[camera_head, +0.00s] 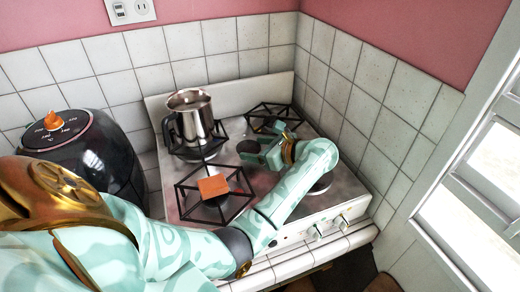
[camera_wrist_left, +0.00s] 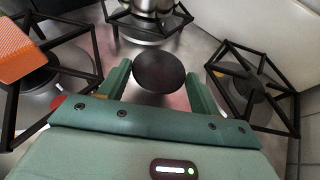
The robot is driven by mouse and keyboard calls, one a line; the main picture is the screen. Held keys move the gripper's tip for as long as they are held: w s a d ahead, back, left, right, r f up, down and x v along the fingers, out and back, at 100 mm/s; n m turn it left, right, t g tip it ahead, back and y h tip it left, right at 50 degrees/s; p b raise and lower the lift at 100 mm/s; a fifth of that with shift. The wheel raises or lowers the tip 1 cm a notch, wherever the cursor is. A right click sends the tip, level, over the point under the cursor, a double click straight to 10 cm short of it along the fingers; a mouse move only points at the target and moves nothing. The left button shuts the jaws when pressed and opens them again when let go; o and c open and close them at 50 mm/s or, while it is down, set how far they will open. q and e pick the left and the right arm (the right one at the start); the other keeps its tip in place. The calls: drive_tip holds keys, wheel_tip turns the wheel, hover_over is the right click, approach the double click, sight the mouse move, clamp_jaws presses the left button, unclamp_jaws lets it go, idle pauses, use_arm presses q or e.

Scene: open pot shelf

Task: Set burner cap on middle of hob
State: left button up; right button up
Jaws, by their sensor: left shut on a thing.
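My left gripper (camera_head: 258,154) reaches in over the middle of the hob (camera_head: 232,95). In the left wrist view its two fingers (camera_wrist_left: 160,88) are shut on a round dark burner cap (camera_wrist_left: 160,70), one finger on each side. The cap lies flat at the fingertips, close above the steel top. I cannot tell whether it touches the hob. In the head view the cap (camera_head: 248,146) is a small dark patch, partly hidden by the gripper. My right gripper is not in view.
A steel pot (camera_head: 191,112) stands on the back left grate. An orange-brown block (camera_head: 213,186) sits on the front left grate (camera_head: 187,205). Another grate (camera_head: 268,112) is at the back right, empty. A black fryer (camera_head: 85,150) stands left of the hob. Tiled walls close the back and right.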

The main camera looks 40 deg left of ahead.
use_arm(q)
drive_tip(key=f, duration=0.3)
drive_tip(key=shift+w+a+f, duration=0.3)
drive_tip(key=shift+a+f, duration=0.05)
drive_tip(key=shift+s+r, duration=0.1)
drive_tip(key=shift+d+r, duration=0.1)
drive_tip(key=shift+d, duration=0.1)
drive_tip(key=shift+b, duration=0.4)
drive_tip(key=o, duration=1)
drive_tip(key=shift+a, duration=0.1)
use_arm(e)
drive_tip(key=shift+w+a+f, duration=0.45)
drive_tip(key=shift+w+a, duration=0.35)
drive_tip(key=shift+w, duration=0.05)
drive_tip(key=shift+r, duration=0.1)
